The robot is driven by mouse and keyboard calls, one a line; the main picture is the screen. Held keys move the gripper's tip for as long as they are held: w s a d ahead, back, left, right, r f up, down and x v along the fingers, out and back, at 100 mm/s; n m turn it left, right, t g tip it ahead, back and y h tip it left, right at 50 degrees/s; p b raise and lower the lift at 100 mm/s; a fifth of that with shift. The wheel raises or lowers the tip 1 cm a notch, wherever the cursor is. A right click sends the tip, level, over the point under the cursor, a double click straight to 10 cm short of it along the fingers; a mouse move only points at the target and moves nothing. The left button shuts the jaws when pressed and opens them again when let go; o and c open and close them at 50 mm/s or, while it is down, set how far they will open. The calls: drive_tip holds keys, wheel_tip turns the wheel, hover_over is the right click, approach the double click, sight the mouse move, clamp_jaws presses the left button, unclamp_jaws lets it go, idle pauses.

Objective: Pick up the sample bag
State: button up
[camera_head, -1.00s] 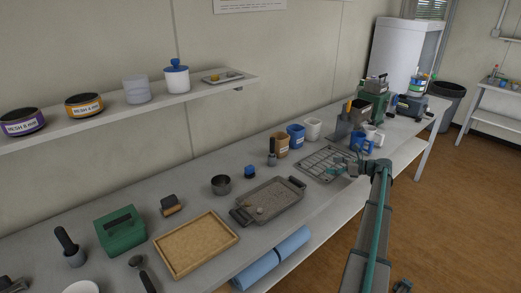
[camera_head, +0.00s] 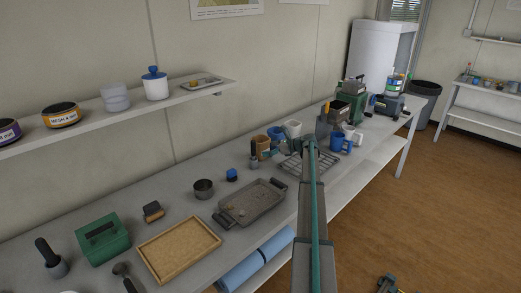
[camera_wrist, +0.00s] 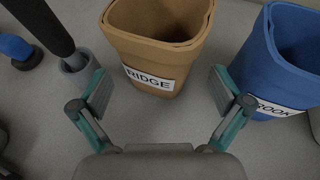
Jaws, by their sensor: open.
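A brown open-topped bag labelled RIDGE (camera_wrist: 150,82) stands upright on the bench, centred ahead of my gripper (camera_wrist: 159,92) in the wrist view. My gripper is open and empty, with one finger pad on each side of the bag's near, labelled face; I see no grip on it. A blue bag with a partly covered label ending in ROOK (camera_wrist: 292,62) stands to the right, close to the right finger. In the head view, the brown bag (camera_head: 263,146) and the blue bag (camera_head: 276,134) stand towards the back of the bench, with my gripper beside the brown one.
A grey mortar with a dark pestle (camera_wrist: 75,66) stands close to the left finger. A grey tray (camera_head: 252,203) lies nearer. Bare bench lies before the bags.

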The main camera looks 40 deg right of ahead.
sight(262, 150)
drive_tip(key=shift+p+x, duration=0.8)
drive_tip(key=shift+x, duration=1.55)
drive_tip(key=shift+d, duration=0.1)
drive_tip(key=c, duration=1.3)
